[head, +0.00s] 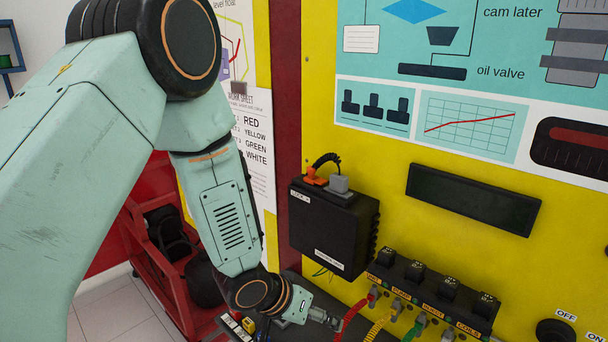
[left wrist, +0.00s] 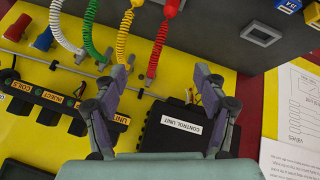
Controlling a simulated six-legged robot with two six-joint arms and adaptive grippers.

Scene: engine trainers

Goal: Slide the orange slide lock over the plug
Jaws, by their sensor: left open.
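The orange slide lock (head: 316,177) sits on top of the black control unit box (head: 328,228), beside a grey plug (head: 339,184). A black cable loops up behind the lock. The lock looks beside the plug rather than over it, though the exact fit is too small to tell. My left gripper (head: 328,318) is below the box, low in the head view. In the left wrist view my left gripper (left wrist: 160,75) is open, its fingers wide apart with nothing held. The box (left wrist: 180,125) shows beyond its fingers; I cannot make out the lock or plug there. My right gripper is not in view.
A black connector strip (head: 430,288) with coiled red, yellow, green and white cables is right of my left gripper. A dark display (head: 473,199) is on the yellow panel. A red rack (head: 165,260) stands at left. Free room lies in front of the panel above the strip.

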